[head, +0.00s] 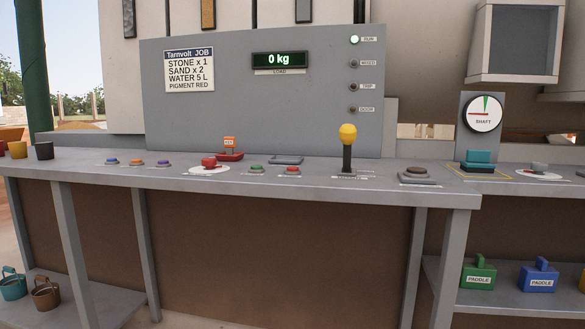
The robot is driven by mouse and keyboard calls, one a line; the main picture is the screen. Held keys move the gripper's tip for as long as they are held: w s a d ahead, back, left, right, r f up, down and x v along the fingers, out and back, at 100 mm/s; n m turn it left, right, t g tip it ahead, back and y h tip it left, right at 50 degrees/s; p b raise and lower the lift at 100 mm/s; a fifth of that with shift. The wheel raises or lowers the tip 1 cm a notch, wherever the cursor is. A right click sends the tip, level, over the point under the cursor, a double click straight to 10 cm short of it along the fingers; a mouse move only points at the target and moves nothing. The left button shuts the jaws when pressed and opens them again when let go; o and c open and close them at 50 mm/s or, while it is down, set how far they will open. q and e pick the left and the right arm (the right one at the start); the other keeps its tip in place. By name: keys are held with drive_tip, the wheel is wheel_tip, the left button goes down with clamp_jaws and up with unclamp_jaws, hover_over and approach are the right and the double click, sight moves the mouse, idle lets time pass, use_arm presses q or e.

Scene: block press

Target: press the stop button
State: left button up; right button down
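A small red push button (292,169) sits on the grey console top (330,194), just right of a small green button (256,168). A larger red mushroom-shaped button (208,161) stands on a white disc further left. The labels by these buttons are too small to read, so I cannot tell by text which one is the stop button. The RUN lamp (354,39) on the back panel is lit green. Neither of my grippers is in view.
A yellow-knobbed lever (348,146) stands upright right of the small red button. A red-orange key tag (229,146) rises behind the mushroom button. Blue, orange and purple buttons (137,162) lie at left. A dark button (416,173) and teal block (479,159) are at right.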

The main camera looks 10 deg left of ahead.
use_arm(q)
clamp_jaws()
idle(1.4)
